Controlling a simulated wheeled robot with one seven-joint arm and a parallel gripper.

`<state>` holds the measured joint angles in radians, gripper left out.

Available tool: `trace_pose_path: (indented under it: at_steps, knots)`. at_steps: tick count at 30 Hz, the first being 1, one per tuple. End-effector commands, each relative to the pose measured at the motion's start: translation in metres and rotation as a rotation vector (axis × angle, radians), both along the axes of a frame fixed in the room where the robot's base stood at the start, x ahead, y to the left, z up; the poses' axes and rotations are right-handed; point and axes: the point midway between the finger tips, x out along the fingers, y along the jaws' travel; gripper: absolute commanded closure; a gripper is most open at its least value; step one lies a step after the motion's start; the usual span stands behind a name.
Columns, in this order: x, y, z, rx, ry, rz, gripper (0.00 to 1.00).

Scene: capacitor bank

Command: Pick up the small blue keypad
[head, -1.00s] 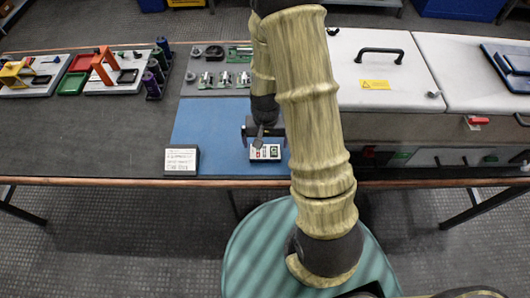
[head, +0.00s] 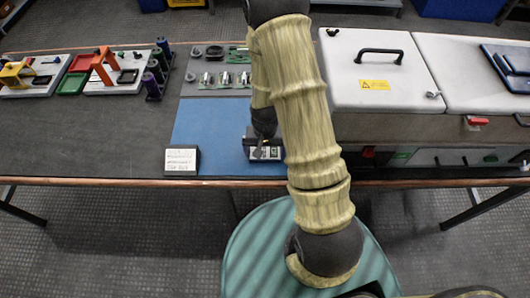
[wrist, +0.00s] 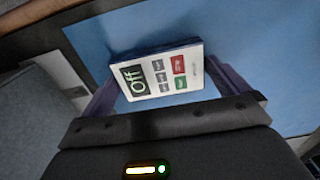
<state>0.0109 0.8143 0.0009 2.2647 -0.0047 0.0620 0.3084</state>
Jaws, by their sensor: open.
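The small keypad (head: 268,154) lies on the blue mat (head: 205,125) near the table's front edge, partly covered by my gripper in the head view. In the wrist view the keypad (wrist: 160,78) has a white face with an "Off" display, several grey, red and green buttons, and dark blue sides. My gripper (wrist: 167,82) is open, with one finger on each side of the keypad. Gaps of blue mat show between fingers and keypad, so it is not held. In the head view my gripper (head: 261,138) is low over the keypad.
A white label block (head: 181,161) stands left of the keypad at the mat's front corner. A large white-lidded cabinet (head: 375,85) stands to the right.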

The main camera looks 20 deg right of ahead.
Motion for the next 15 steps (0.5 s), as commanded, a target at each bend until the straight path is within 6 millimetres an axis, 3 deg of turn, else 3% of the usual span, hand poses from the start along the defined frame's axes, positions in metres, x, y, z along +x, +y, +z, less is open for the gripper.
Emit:
trace_pose_path:
  at_steps: [8,12,15]
  knots:
    - [-0.0001,0.0000,0.0002,0.000,0.000,0.000,0.00]
    - [-0.0001,0.0000,0.0003,0.000,0.000,0.000,0.26]
    - [-0.0001,0.0000,0.0004,0.000,0.000,0.000,0.29]
